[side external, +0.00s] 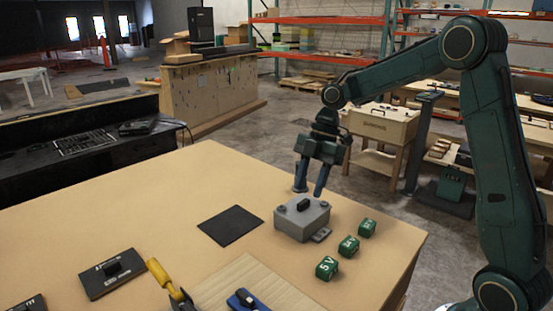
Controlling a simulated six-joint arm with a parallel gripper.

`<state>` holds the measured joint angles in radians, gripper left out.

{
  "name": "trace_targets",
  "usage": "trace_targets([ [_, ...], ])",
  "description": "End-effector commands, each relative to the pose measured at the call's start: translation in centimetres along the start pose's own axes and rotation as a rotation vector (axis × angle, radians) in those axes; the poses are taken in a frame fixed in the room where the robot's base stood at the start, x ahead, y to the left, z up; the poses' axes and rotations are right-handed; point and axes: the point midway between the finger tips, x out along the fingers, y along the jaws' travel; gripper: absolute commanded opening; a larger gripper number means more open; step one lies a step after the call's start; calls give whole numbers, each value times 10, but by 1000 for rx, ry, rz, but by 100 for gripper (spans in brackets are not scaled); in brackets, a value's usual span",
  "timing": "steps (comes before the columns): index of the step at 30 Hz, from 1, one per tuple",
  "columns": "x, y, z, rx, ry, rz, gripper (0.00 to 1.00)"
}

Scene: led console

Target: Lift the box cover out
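A grey box (300,225) stands on the tan table, right of a flat black square mat. Its cover (290,206) is grey with a black handle (303,204) in the middle and a round knob-like part near each side. The cover appears to sit on the box; the inside of the box is not visible. My gripper (311,190) points down just above and behind the box, with its two fingers apart and nothing between them. Whether the fingertips touch the box cannot be told from this view.
Three green labelled cubes (348,246) stand in a row right of the box. The black mat (231,226) is bare. A wooden board (240,283), a blue item (246,300), a yellow-handled tool (160,274) and a dark plate with a handle (108,272) lie nearer the front.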

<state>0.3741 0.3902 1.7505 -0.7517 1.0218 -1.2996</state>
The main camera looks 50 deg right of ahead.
Motion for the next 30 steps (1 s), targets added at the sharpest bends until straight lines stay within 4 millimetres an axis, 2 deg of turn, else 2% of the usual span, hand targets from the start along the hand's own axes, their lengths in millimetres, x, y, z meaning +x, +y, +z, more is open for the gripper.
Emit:
trace_targets([
  [3, 16, 1, -1, -1, 1, -4, 39],
  [9, 34, 1, -1, 0, 1, -2, 39],
  [26, 37, 2, -1, 0, 0, 0, 39],
  [30, 37, 2, -1, 0, 0, 0, 14],
])
